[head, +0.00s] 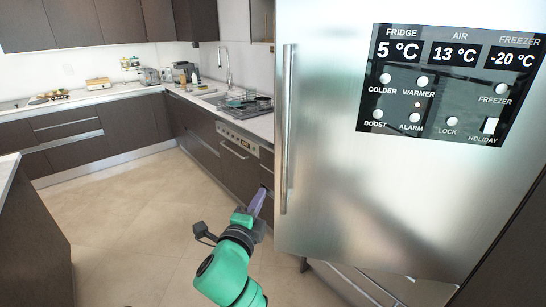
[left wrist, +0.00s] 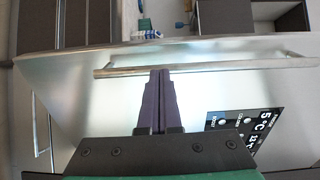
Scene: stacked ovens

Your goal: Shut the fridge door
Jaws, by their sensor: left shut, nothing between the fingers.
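The fridge door (head: 350,190) is a large brushed-steel panel on the right of the head view. It has a long vertical handle (head: 287,130) near its left edge and a black display (head: 450,85). Its bottom edge slants differently from the drawer fronts below, so it looks swung partly open. My left gripper (head: 257,200) has purple fingers, shut and empty, just left of the door's edge near the handle's lower end. In the left wrist view the shut fingers (left wrist: 160,75) point toward the handle (left wrist: 220,66); I cannot tell if they touch it. My right gripper is not in view.
Steel drawer fronts (head: 355,285) show below the door. Dark cabinets (head: 225,160) with a counter, sink and dish rack (head: 245,105) stand behind on the left. An island (head: 35,240) stands at the left edge. The tiled floor (head: 130,215) between is clear.

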